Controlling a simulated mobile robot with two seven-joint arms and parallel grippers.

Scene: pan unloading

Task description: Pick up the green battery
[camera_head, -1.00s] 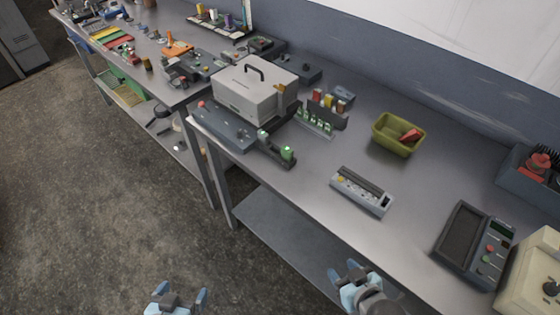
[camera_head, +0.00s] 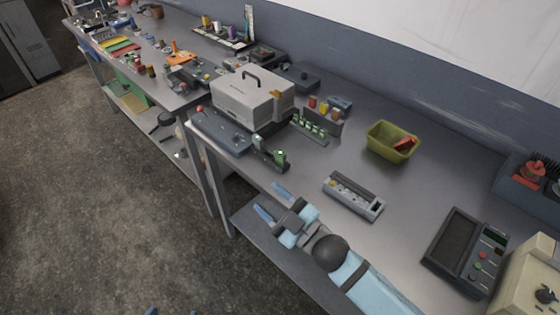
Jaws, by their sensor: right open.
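A green cylinder (camera_head: 281,156), which looks like a green battery, stands upright in a small dark holder (camera_head: 262,157) near the bench's front edge. Several smaller green pieces (camera_head: 308,125) sit in a rack behind it. My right gripper (camera_head: 272,201) reaches in from the lower right at the bench's front edge. Its blue fingers are apart with nothing between them, pointing toward the green cylinder and clear of it. Only blue tips of my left gripper (camera_head: 170,312) show at the bottom edge; the rest is cut off.
A grey box with a handle (camera_head: 243,97) stands behind the holder. A grey tray-like device (camera_head: 353,197) lies right of my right gripper. A yellow-green bin (camera_head: 391,143) with a red item and a dark meter (camera_head: 464,252) are farther right. The bench between them is mostly clear.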

